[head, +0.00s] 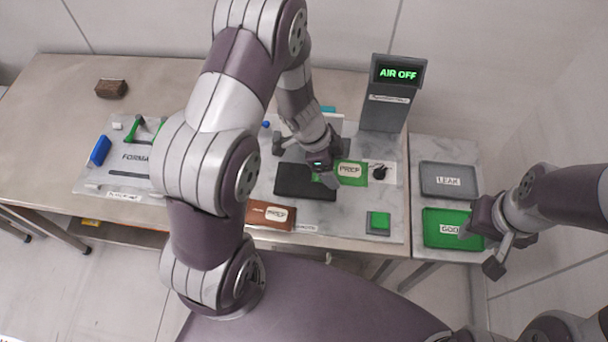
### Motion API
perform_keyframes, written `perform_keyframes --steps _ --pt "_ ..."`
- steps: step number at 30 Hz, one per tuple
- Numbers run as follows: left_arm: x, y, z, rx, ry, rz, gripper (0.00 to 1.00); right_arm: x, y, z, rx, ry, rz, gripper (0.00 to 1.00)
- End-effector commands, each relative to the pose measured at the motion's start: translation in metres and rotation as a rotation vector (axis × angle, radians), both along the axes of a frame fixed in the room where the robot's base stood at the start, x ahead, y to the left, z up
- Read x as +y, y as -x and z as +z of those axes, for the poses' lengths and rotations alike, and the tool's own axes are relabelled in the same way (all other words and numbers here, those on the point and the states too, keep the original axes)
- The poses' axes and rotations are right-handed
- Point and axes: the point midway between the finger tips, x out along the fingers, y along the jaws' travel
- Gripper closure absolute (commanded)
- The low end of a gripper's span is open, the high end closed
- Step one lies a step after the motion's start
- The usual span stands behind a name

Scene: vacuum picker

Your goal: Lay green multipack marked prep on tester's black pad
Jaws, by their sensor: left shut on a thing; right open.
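The green multipack (352,174), marked PREP, is just right of the tester's black pad (303,183). My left gripper (326,178) is at the pack's left edge and appears shut on it, above the pad's right end. The gripper hides that end of the pack, and I cannot tell how high the pack is. The visible part of the pad is bare. My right gripper (481,250) is open and empty at the right edge of the green GOOD tray.
A brown pack (270,214) marked PREP lies in front of the pad. A green button box (378,223) is at the front right. The grey post's display (398,74) reads AIR OFF. A grey LEAK tray (449,180) stands behind the green tray (440,244).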

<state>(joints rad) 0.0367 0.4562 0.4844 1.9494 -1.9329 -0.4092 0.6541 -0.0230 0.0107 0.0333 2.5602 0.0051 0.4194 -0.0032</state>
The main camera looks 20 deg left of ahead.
Motion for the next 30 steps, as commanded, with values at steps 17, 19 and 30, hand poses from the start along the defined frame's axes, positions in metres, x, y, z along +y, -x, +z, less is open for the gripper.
perform_keyframes --steps 17,19,30 --pt "0.088 -0.004 -0.086 0.002 0.001 -0.001 0.62 0.0 0.0 -0.006 0.0 0.0 0.0 0.57" --pt "0.088 -0.005 -0.092 0.0 0.0 -0.001 0.62 0.0 0.0 -0.006 0.0 0.0 0.0 0.57" --pt "0.087 -0.005 -0.097 0.0 0.0 -0.001 0.62 0.0 0.0 -0.007 0.0 0.0 0.0 0.57"
